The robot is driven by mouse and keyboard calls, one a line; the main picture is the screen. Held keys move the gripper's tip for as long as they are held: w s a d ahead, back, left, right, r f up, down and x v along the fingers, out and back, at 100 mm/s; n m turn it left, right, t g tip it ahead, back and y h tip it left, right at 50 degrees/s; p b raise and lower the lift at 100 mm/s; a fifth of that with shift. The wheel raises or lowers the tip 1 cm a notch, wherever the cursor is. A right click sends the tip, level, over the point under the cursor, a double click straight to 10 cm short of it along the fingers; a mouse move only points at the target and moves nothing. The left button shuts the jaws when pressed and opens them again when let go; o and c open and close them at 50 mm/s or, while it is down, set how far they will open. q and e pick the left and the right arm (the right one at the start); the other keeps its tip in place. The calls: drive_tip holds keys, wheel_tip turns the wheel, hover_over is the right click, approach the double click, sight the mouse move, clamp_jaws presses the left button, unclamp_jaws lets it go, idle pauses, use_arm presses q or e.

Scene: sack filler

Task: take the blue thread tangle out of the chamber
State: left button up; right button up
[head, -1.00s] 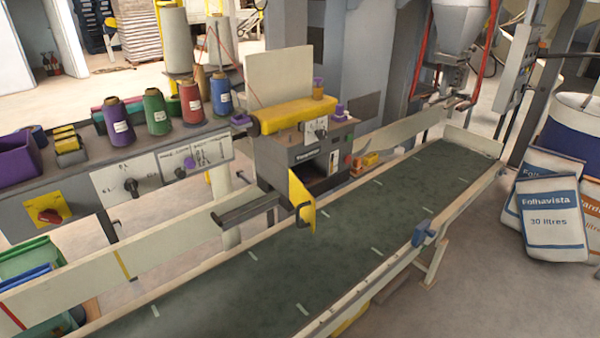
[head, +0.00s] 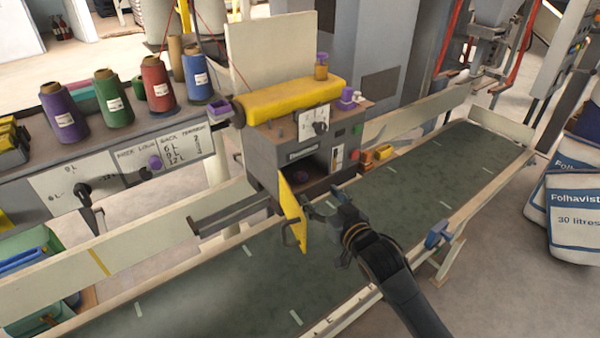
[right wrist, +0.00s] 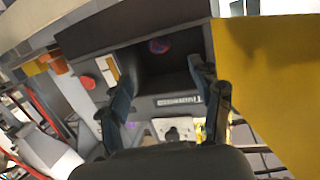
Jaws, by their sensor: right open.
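The chamber (head: 322,172) is the dark opening in the front of the grey sewing head, and its yellow door (head: 292,215) stands open. Inside, a small round bluish-purple tangle (right wrist: 159,45) with some red shows in the right wrist view; in the head view it is a dim purple patch (head: 300,177). My right gripper (head: 318,208) is just in front of the opening, right of the door. In the right wrist view its two fingers (right wrist: 162,84) are spread and empty, with the tangle beyond them. My left gripper is not in view.
The open door (right wrist: 265,75) stands close beside my right gripper. The green conveyor belt (head: 395,197) runs below and is clear. A red button (right wrist: 87,82) is on the machine's front. Thread cones, including a blue one (head: 197,77), stand on the shelf at left.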

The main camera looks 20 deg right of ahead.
sight(303, 178)
drive_tip(key=x, duration=0.6)
drive_tip(key=shift+w+p, duration=0.1)
drive_tip(key=shift+p, duration=0.25)
drive_tip(key=shift+w, duration=0.3)
drive_tip(key=shift+w+a+p, duration=0.1)
drive_tip(key=shift+w+p, duration=0.2)
drive_tip(key=p+x, duration=0.1)
drive_tip(key=x, duration=0.3)
drive_tip(key=shift+w+f, duration=0.1)
drive_tip(key=shift+w, duration=0.05)
drive_tip(key=shift+c, duration=0.9)
drive_tip(key=c, duration=0.7)
